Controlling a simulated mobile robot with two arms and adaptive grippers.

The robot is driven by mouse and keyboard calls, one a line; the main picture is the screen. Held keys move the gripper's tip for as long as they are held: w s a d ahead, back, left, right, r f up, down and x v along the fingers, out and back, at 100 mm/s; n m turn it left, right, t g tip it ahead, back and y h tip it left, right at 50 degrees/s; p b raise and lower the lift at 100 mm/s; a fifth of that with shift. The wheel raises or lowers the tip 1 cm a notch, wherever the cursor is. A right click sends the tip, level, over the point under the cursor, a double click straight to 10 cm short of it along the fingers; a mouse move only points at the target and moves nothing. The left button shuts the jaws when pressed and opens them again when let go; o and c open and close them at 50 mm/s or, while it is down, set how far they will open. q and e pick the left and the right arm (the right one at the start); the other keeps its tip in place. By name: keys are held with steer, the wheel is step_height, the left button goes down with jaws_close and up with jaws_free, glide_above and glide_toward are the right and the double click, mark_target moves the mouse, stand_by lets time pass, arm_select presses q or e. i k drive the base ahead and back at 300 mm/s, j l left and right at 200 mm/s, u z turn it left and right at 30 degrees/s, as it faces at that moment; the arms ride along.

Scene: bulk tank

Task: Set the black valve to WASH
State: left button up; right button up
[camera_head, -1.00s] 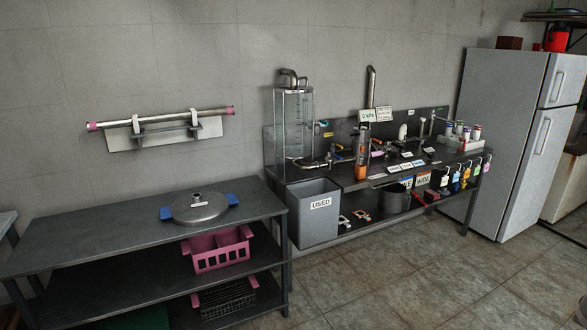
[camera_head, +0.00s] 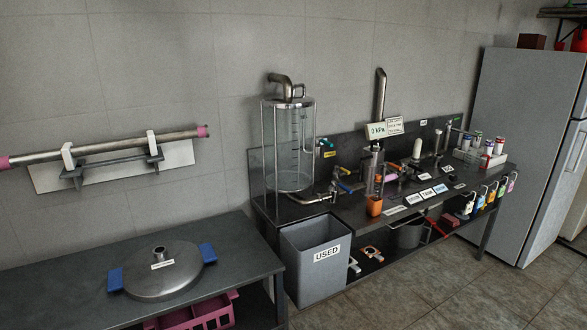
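I cannot make out a clearly black valve handle at this distance. A steel bench (camera_head: 355,218) at the centre right carries a row of pipe fittings. Neither of my grippers is in view.
A grey USED bin (camera_head: 317,262) stands at the bench's left front. A dark table (camera_head: 70,275) with a round steel lid (camera_head: 163,270) is at the left. A fridge (camera_head: 525,140) stands at the right. The tiled floor (camera_head: 455,295) in front of the bench is open.

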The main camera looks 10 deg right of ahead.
mark_target(416, 168)
steer(key=i+l+z, duration=0.1)
steer(key=i+z, duration=0.75)
steer(key=z, duration=0.2)
steer(key=i+l+z, duration=0.2)
steer(key=i, duration=0.7)
steer(key=i+l+u, duration=0.2)
steer(key=i, duration=0.2)
steer(key=i+l+u, duration=0.25)
steer(key=i, duration=0.1)
